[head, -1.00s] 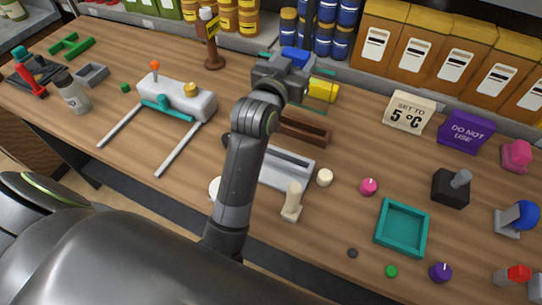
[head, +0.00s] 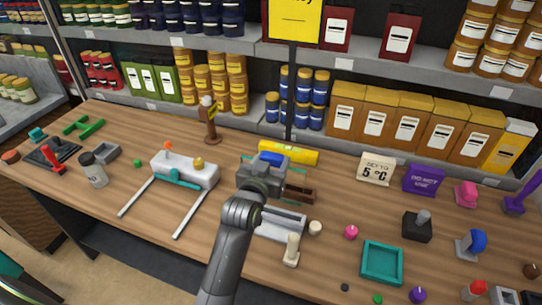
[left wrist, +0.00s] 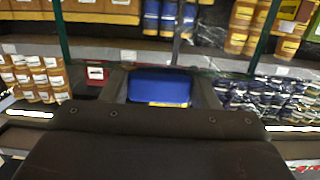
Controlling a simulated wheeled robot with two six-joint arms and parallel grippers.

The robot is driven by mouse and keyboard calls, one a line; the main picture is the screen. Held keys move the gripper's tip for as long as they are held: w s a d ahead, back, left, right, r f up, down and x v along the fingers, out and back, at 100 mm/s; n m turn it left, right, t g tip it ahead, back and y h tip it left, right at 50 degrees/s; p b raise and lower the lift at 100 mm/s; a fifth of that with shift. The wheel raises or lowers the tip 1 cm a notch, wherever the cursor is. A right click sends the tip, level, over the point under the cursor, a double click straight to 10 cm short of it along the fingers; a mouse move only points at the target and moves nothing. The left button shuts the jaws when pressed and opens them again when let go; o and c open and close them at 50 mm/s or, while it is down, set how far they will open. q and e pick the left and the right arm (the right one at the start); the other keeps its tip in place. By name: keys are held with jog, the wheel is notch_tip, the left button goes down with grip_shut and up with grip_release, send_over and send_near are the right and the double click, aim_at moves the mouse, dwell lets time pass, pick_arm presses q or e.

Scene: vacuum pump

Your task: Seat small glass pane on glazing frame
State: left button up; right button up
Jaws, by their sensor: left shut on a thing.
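My left gripper (head: 270,164) is shut on a blue grip (head: 271,159), which shows between the fingers in the left wrist view (left wrist: 160,87). Thin teal-green edges to either side look like the clear small glass pane (head: 296,170). The left wrist view also shows its green edges (left wrist: 262,38). The pane appears held above the table, its face hard to see. A pale grey slotted fixture (head: 280,226), possibly the glazing frame, lies in front of the gripper, partly hidden by my arm. A dark brown block (head: 300,194) is just right of the gripper. My right gripper is out of view.
A yellow cylinder (head: 290,152) lies behind the gripper. A white device with two rails (head: 185,170) stands to the left. Stocked shelves close off the back.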

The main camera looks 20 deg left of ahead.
pick_arm(q)
jog(key=shift+f, duration=0.2)
jog(key=shift+w+f+b, duration=0.2)
jog(key=shift+f+b, duration=0.4)
jog(key=shift+b, duration=0.15)
jog(key=shift+f+b, duration=1.85)
jog(key=shift+f, duration=0.25)
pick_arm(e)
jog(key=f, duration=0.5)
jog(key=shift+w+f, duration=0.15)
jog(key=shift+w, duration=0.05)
pick_arm(q)
jog(key=shift+s+p, duration=0.1)
jog(key=shift+p, duration=0.25)
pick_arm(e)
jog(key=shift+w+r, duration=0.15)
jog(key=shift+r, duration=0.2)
pick_arm(q)
jog(key=shift+f, duration=0.1)
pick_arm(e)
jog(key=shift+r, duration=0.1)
pick_arm(q)
jog(key=shift+f+b, duration=0.55)
jog(key=shift+f, duration=0.6)
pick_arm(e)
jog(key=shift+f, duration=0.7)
pick_arm(q)
jog(key=shift+f, duration=0.9)
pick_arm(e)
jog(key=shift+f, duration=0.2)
